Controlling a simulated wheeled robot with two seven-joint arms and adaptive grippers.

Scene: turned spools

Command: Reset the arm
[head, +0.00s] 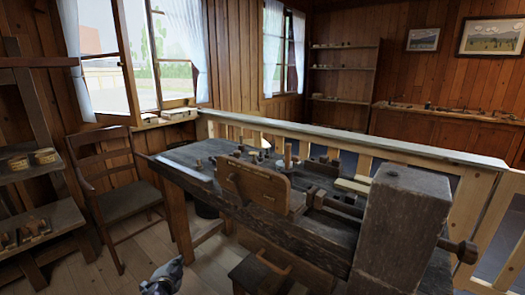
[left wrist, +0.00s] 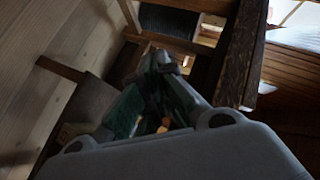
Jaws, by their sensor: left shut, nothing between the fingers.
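My left gripper (head: 172,268) shows at the bottom edge of the head view, over the wooden floor and apart from everything. In the left wrist view its fingers (left wrist: 162,62) come together at the tips, with nothing between them. My right gripper is not in view. The dark wooden workbench (head: 205,178) stands ahead and to the right of the left gripper. Several small turned spools stand on it, one of them (head: 288,155) near its middle.
A wooden armchair (head: 130,190) stands left of the bench. A shelf with small items (head: 40,225) is at the far left. A low stool (head: 255,272) stands under the bench front. A pale railing (head: 340,140) runs behind. Floor around the left gripper is clear.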

